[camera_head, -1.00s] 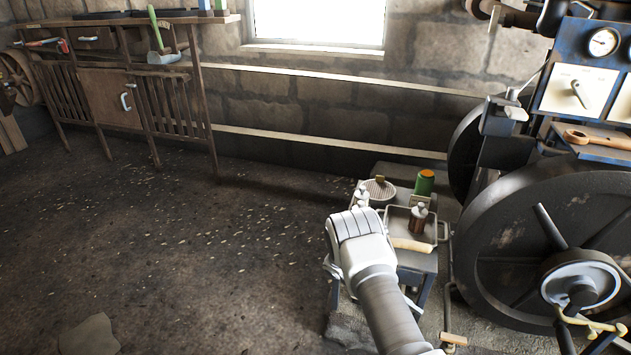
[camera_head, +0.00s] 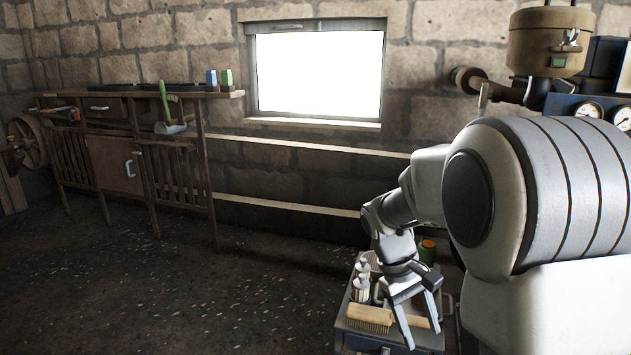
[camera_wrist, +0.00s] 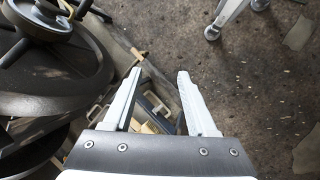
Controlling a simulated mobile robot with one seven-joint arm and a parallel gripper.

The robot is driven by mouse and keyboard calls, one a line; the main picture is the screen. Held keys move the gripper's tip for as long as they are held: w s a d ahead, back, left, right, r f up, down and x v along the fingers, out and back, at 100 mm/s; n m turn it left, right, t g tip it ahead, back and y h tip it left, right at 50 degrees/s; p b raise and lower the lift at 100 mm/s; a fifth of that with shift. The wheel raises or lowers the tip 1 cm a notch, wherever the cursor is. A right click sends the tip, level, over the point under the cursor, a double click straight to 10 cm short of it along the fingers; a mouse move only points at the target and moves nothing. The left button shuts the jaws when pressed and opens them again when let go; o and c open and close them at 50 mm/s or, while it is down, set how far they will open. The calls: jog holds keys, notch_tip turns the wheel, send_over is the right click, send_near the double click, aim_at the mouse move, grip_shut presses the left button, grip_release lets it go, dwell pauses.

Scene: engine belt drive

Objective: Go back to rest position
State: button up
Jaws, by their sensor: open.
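My gripper (camera_head: 416,312) is open and empty in the head view, with its fingers pointing down in front of the small side table (camera_head: 390,340). My arm fills the right side of that view and hides most of the engine. In the wrist view my gripper (camera_wrist: 158,75) shows two spread fingers with nothing between them but the floor and part of the table (camera_wrist: 160,108) below.
A brush (camera_head: 369,317), pale bottles (camera_head: 361,284) and a green can (camera_head: 428,251) stand on the side table. A wooden workbench (camera_head: 118,165) stands along the left wall. The engine flywheel (camera_wrist: 55,85) is at the wrist view's left. The floor at left is open.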

jog(key=s+a+r+m+t+y, duration=0.2)
jog(key=s+a+r+t, duration=0.15)
jog(key=s+r, duration=0.4)
jog(key=s+a+r+m+t+y, duration=0.2)
jog(key=s+r+t, duration=0.3)
jog(key=s, duration=0.5)
notch_tip(320, 180, up, 27)
jog(key=p, duration=2.8)
jog(key=shift+d+r+g+p, duration=0.2)
jog(key=shift+d+g+p, duration=0.05)
jog(key=shift+g+p, duration=0.1)
jog(key=shift+w+f, duration=0.1)
jog(key=shift+w, duration=0.05)
jog(key=shift+c, duration=0.6)
jog(key=shift+d, duration=0.15)
